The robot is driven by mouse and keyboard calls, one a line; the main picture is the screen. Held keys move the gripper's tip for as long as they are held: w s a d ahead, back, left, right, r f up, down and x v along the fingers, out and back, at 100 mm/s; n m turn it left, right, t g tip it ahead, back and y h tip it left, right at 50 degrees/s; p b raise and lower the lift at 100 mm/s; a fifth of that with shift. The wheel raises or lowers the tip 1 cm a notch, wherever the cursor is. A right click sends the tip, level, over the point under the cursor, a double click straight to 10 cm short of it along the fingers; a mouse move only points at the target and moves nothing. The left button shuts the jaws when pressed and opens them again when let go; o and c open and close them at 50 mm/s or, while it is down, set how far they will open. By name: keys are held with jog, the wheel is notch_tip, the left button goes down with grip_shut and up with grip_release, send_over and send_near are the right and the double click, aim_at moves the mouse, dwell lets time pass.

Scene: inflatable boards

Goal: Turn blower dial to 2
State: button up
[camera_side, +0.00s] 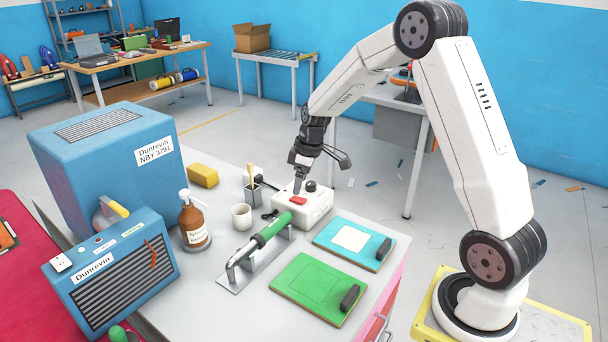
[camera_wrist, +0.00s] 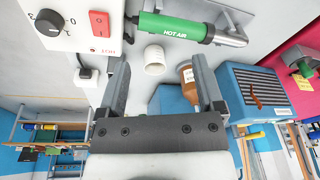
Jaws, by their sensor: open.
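The white control box (camera_side: 309,212) stands on the grey bench and carries a black round dial (camera_side: 311,186) and a red rocker switch (camera_side: 298,200). In the wrist view the dial (camera_wrist: 49,22) is at the upper left, with printed figures around it, among them 0 and 3. Its exact setting is too small to read surely. The red switch (camera_wrist: 100,23) is right of the dial there. My gripper (camera_side: 298,188) is just above the box, close to the switch and dial. In the wrist view my gripper (camera_wrist: 161,78) has its fingers spread, with nothing between them.
A green-handled hot-air tool (camera_side: 272,229) rests on a metal stand beside the box. A white cup (camera_side: 241,216), brush holder (camera_side: 253,193) and brown pump bottle (camera_side: 193,222) stand to the left. Green (camera_side: 314,290) and blue (camera_side: 350,242) boards lie in front.

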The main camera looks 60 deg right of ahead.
jog(key=w+d+f+n, duration=0.2)
jog(key=w+d, duration=0.1)
jog(key=d, duration=0.5)
jog(key=n+t+y, duration=0.1)
jog(key=n+y, duration=0.1)
send_near(311, 183)
jog(key=a+f, duration=0.1)
jog(key=shift+w+d+f+n, duration=0.15)
jog(key=shift+d+f+n, duration=0.05)
jog(key=shift+d+n, duration=0.1)
jog(key=shift+a+f, duration=0.1)
jog(key=shift+x, duration=3.75)
jog(key=shift+w, duration=0.1)
grip_shut()
